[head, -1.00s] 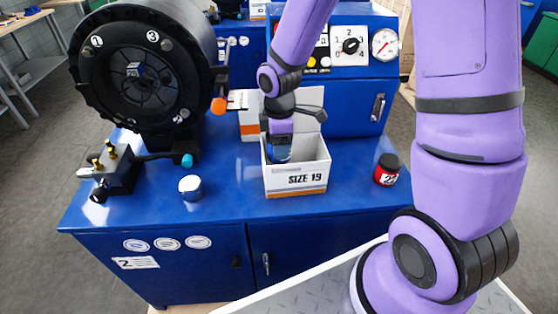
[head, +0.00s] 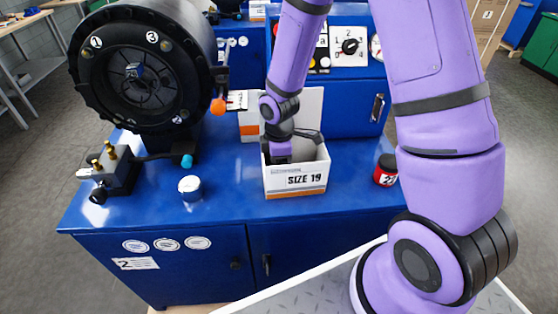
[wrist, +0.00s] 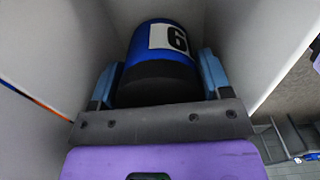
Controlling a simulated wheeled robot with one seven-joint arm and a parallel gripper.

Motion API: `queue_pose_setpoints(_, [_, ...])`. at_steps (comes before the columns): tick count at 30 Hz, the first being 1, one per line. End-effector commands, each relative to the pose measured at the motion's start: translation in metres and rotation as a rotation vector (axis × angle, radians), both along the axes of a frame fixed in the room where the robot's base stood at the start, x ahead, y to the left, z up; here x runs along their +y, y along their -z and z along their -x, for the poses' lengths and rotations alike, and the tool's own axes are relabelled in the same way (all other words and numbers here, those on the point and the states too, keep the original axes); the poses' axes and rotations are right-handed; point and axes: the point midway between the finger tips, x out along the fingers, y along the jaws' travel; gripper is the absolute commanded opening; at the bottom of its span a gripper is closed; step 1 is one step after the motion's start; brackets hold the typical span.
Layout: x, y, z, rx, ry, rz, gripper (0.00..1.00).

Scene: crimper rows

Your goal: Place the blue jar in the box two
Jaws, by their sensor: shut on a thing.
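The blue jar (wrist: 153,39), with a black end and a white label marked 6, shows in the wrist view between the two blue fingers of my gripper (wrist: 158,82). My gripper is shut on it. Light walls of the open box marked SIZE 19 (head: 297,182) rise on both sides. In the head view my gripper (head: 281,158) reaches down into the left part of this box, and the jar is hidden behind its front wall. The box stands on the blue bench whose front label reads 2 (head: 136,263). I cannot tell whether the jar touches the box floor.
The big black crimper head (head: 108,40) and a fitting block (head: 117,172) are at left. The bench front is clear.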

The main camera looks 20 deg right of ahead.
Motion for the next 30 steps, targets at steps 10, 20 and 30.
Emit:
queue_pose_setpoints(10, [0.000,0.008,0.000,0.001,0.000,0.000,0.26])
queue_pose_setpoints(20, [-0.001,0.015,0.003,0.010,0.001,0.002,0.82])
queue_pose_setpoints(30, [-0.002,0.012,0.005,0.013,0.001,0.003,0.82])
